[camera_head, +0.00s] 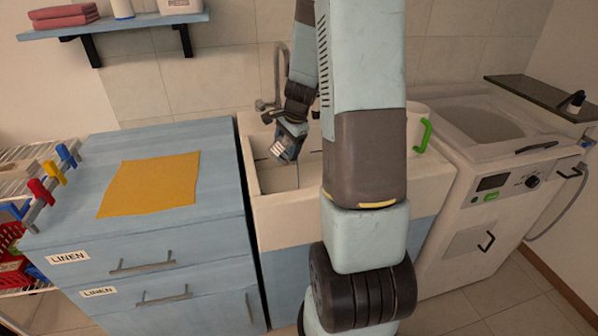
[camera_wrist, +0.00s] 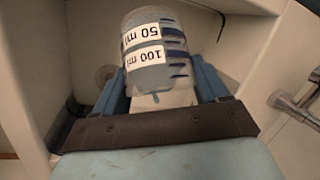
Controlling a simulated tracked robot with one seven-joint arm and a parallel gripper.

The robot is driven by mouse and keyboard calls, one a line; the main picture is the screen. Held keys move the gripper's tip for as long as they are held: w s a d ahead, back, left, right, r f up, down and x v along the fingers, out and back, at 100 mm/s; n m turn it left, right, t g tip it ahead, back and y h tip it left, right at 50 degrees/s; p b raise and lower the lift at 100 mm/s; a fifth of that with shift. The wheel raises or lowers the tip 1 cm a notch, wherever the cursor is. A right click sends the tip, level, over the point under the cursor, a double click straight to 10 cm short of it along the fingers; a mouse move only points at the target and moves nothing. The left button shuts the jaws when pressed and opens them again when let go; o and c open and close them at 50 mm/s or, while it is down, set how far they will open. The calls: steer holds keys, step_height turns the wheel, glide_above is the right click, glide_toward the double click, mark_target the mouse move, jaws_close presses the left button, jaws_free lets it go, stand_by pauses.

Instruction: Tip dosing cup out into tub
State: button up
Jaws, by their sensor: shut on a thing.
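My gripper (camera_wrist: 160,86) is shut on the dosing cup (camera_wrist: 156,72), a clear bluish cup with dark blue marks and white "50 ml" and "100 ml" labels. The fingers press on its two sides. In the head view my gripper (camera_head: 287,147) points down over the left part of the white sink (camera_head: 262,213), with the cup small between its fingers. I cannot tell whether the cup holds anything.
A tap (camera_head: 279,75) rises behind the sink, near my gripper. A blue cabinet (camera_head: 225,165) with a yellow cloth (camera_head: 150,184) stands at left. A rack with coloured clips (camera_head: 40,190) is further left. A dark shelf (camera_head: 535,95) juts out at the right. My arm hides part of the sink.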

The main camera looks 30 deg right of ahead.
steer(key=shift+d+r+m+y, duration=0.15)
steer(key=shift+d+r+y, duration=0.05)
steer(key=shift+y, duration=0.7)
steer(key=shift+d+r+m+y, duration=0.15)
steer(key=shift+d+y, duration=0.05)
steer(key=shift+y, duration=0.7)
stand_by(1.1)
steer(key=shift+d+r+y, duration=0.1)
steer(key=shift+d+y, duration=0.65)
steer(key=shift+y, duration=0.05)
stand_by(0.6)
steer(key=shift+d+r+y, duration=0.1)
steer(key=shift+d+y, duration=0.15)
steer(key=shift+y, duration=0.75)
stand_by(0.5)
steer(key=shift+a+h, duration=0.4)
steer(key=shift+h, duration=0.6)
steer(key=shift+a+h, duration=0.85)
steer(key=shift+h, duration=0.05)
steer(key=shift+f+h, duration=0.35)
steer(key=shift+h, duration=0.45)
steer(key=shift+a+f+n+h+b, duration=0.25)
steer(key=shift+h+b, duration=0.2)
steer(key=shift+h, duration=0.55)
steer(key=shift+a+f+n+h+b, duration=0.2)
steer(key=shift+h+b, duration=0.25)
steer(key=shift+h, duration=0.55)
